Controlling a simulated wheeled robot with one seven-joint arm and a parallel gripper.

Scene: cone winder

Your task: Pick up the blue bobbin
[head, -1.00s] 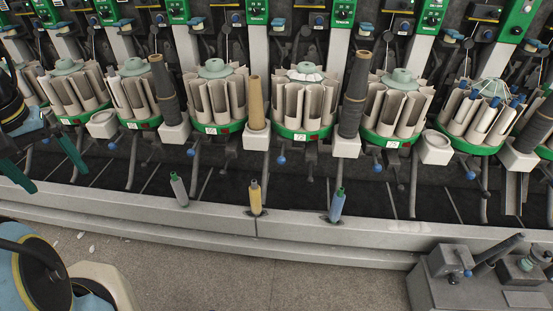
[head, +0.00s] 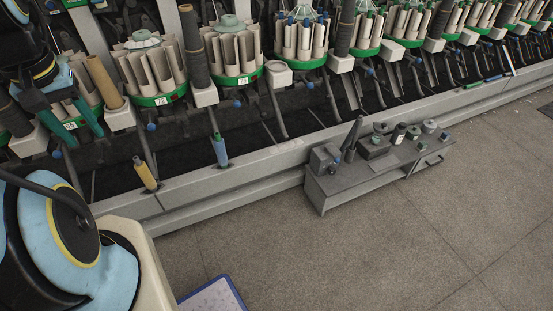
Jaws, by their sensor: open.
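The blue bobbin (head: 219,150) stands on the front ledge of the winder, slightly tilted, with its narrow tip up. A yellow bobbin (head: 145,174) stands on the ledge to its left. My gripper (head: 72,142) is at the upper left, its dark green fingers spread apart with no bobbin between them. It is left of the blue bobbin and apart from it in the picture. The head view leaves its height and depth unclear.
The long grey ledge (head: 272,157) runs in front of the round magazines (head: 234,52). A low grey bench (head: 345,187) with small parts stands right of the blue bobbin. A blue-edged board (head: 213,297) is at the bottom. The floor (head: 440,230) is clear at the right.

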